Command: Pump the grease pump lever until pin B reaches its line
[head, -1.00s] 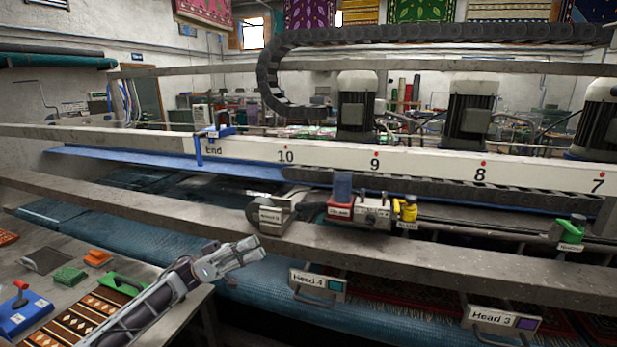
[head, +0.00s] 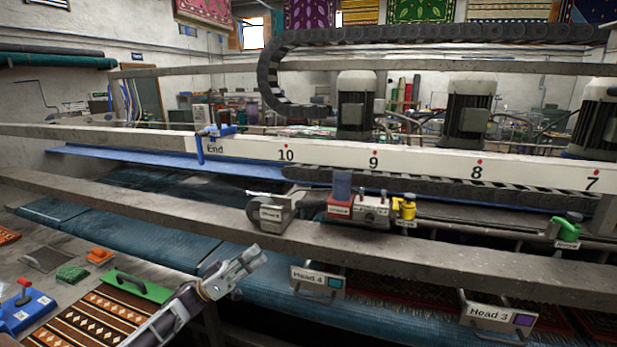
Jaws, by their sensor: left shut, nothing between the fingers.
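A grey cylindrical unit with a white label (head: 268,214) sits on the grey rail, beside a red and grey box (head: 355,210) with small labels. I take these to be the grease pump parts, but the labels are too small to read. A thin pale bar shows just above the grey unit; I cannot tell whether it is the lever. Pin B and its line cannot be made out. My left gripper (head: 252,259) is shut and empty, in front of and below the grey unit, apart from it. My right gripper is not in view.
The long grey rail (head: 480,255) runs between my left gripper and the machine. Head 4 plate (head: 318,280) hangs right of the gripper. A yellow valve (head: 404,208) and a green valve (head: 568,229) stand further right.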

